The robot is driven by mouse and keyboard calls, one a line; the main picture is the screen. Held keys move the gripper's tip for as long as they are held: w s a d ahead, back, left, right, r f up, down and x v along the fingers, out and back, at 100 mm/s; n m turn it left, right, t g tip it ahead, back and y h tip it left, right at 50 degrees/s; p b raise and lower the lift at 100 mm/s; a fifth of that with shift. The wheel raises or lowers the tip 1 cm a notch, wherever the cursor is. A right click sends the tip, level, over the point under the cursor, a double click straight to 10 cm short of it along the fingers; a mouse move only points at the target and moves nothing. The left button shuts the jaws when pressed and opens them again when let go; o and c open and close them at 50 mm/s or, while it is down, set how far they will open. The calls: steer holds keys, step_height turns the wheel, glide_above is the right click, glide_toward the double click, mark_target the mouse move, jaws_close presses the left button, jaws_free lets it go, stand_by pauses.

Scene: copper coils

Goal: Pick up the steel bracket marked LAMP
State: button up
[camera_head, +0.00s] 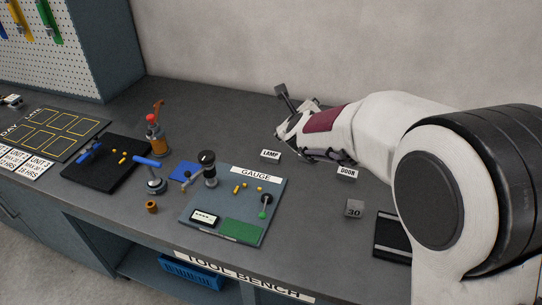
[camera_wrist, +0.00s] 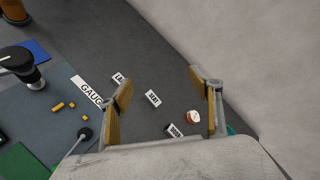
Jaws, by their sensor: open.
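A small white plate marked LAMP (camera_head: 270,154) lies on the bench in the head view, left of my gripper (camera_head: 302,124). A white plate whose lettering seems to begin with LA (camera_wrist: 118,78) lies just left of the left fingertip in the wrist view. No separate steel bracket can be made out by either plate. My gripper is open and empty above the bench, its tan-padded fingers (camera_wrist: 160,77) spread wide. Between them in the wrist view lie another white plate (camera_wrist: 153,98), its lettering unclear, and the DOOR plate (camera_wrist: 174,130).
A round reddish-white item (camera_wrist: 193,117) lies near the right finger. The DOOR plate (camera_head: 347,172) and a grey block marked 30 (camera_head: 354,208) lie to the right. The wall rises behind the bench.

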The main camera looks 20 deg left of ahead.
steer(key=w+a+f+m+t+h, duration=0.1)
steer(key=w+a+f+m+h, duration=0.1)
steer(key=a+f+m, duration=0.65)
steer(key=m+h, duration=0.2)
steer(key=m, duration=0.2)
glide_toward(271, 154)
steer(key=shift+w+a+n+t, duration=0.1)
steer(key=shift+w+n+t, duration=0.2)
steer(key=shift+t, duration=0.1)
steer(key=shift+s+f, duration=0.15)
steer(key=shift+f, duration=0.2)
steer(key=shift+x, duration=1.35)
steer(key=shift+x, duration=2.6)
steer(key=shift+s+f, duration=0.1)
steer(key=shift+f, duration=0.05)
